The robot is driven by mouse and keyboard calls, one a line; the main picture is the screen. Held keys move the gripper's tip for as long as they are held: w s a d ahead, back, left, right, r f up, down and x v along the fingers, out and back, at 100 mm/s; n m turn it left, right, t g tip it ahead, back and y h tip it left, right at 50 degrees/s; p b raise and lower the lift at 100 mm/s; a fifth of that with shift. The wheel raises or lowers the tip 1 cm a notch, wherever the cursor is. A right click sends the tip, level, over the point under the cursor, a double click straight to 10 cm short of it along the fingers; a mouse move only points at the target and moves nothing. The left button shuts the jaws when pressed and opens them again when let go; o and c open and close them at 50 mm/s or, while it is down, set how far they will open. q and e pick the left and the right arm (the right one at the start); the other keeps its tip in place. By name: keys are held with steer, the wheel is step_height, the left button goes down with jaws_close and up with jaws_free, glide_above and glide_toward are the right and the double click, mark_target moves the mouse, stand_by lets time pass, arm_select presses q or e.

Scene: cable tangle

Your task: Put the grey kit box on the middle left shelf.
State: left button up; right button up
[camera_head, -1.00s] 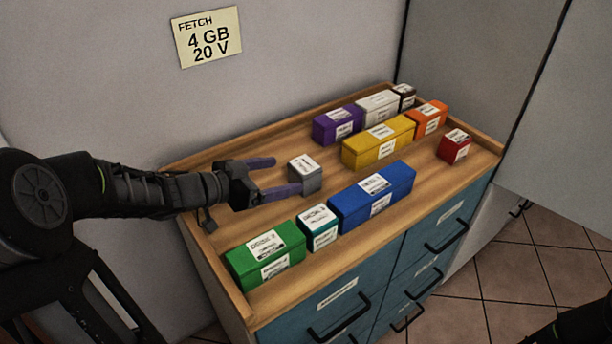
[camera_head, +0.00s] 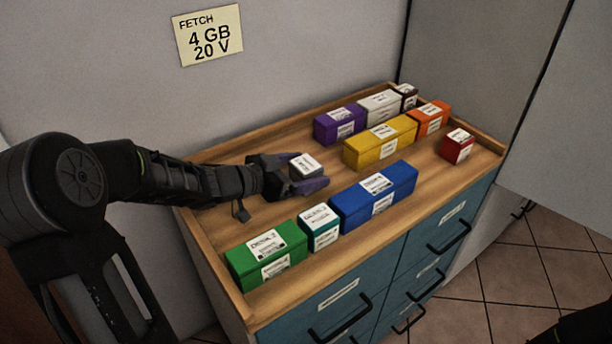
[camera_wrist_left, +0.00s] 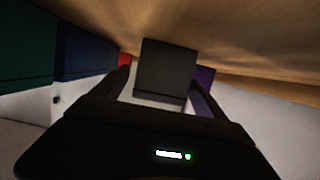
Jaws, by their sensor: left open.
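The grey kit box (camera_head: 306,165) is a small grey block with a white label on top, standing on the wooden top of the cabinet. My left gripper (camera_head: 308,172) is open, with one finger on the far side of the box and one on the near side. The near finger hides the box's lower part in the head view. In the left wrist view the box (camera_wrist_left: 166,70) shows dark between the two fingers (camera_wrist_left: 160,88). I cannot tell whether the fingers touch it. The middle left shelf cannot be made out. My right gripper is not in view.
Green (camera_head: 266,256), teal (camera_head: 320,228) and blue (camera_head: 374,196) boxes stand along the front. Purple (camera_head: 340,125), white (camera_head: 380,106), yellow (camera_head: 380,143), orange (camera_head: 429,118) and red (camera_head: 457,147) boxes stand behind and right. A note (camera_head: 208,36) reads "FETCH 4 GB 20 V".

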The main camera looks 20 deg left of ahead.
mark_target(306, 164)
arm_select(q)
steer(key=shift+w+d+f, duration=0.1)
steer(key=shift+w, duration=0.1)
stand_by(0.5)
steer(key=c, duration=1.7)
step_height(306, 164, up, 10)
steer(key=p, duration=0.3)
